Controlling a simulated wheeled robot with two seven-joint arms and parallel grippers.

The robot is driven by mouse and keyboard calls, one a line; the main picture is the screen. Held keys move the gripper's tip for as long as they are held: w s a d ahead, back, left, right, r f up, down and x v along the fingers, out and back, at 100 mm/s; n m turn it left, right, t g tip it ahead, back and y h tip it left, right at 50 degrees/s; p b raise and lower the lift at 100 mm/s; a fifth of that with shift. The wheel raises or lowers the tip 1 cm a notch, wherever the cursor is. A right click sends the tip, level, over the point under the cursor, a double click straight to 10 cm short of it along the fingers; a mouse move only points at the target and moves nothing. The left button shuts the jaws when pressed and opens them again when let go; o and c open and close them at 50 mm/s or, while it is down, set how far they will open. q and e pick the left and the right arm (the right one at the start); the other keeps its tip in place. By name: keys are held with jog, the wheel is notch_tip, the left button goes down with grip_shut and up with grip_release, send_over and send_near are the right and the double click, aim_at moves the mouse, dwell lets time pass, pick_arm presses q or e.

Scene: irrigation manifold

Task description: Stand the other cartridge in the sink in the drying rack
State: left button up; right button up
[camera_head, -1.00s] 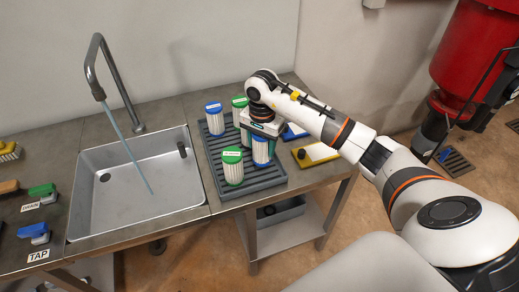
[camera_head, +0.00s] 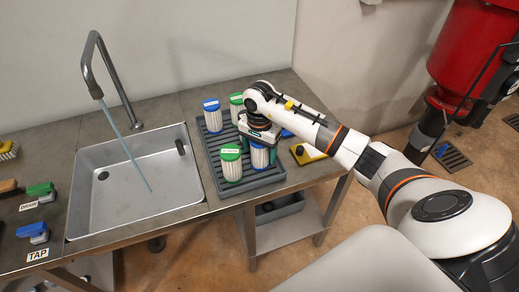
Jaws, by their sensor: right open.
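The drying rack (camera_head: 240,184) is a grey ribbed tray on the counter, right of the sink (camera_head: 118,215). Several white pleated cartridges stand upright in it: a blue-capped one (camera_head: 212,120) at the back left, a green-capped one (camera_head: 237,104) at the back, a green-capped one (camera_head: 231,167) at the front left and a blue-capped one (camera_head: 259,158) at the front right. My right gripper (camera_head: 260,138) is open, pointing down at the front-right cartridge's cap and partly hiding it. I cannot tell whether it touches the cap. No cartridge shows in the sink. My left gripper is out of view.
Water runs from the tap (camera_head: 107,75) into the sink. Green (camera_head: 40,189) and blue (camera_head: 33,230) valve handles are at the left. A yellow item with a black knob (camera_head: 305,153) lies right of the rack. A red tank (camera_head: 475,55) stands at the far right.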

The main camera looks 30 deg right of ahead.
jog(key=shift+r, duration=0.1)
jog(key=shift+r, duration=0.25)
notch_tip(320, 180, up, 12)
jog(key=shift+f+b, duration=0.2)
jog(key=shift+b, duration=0.65)
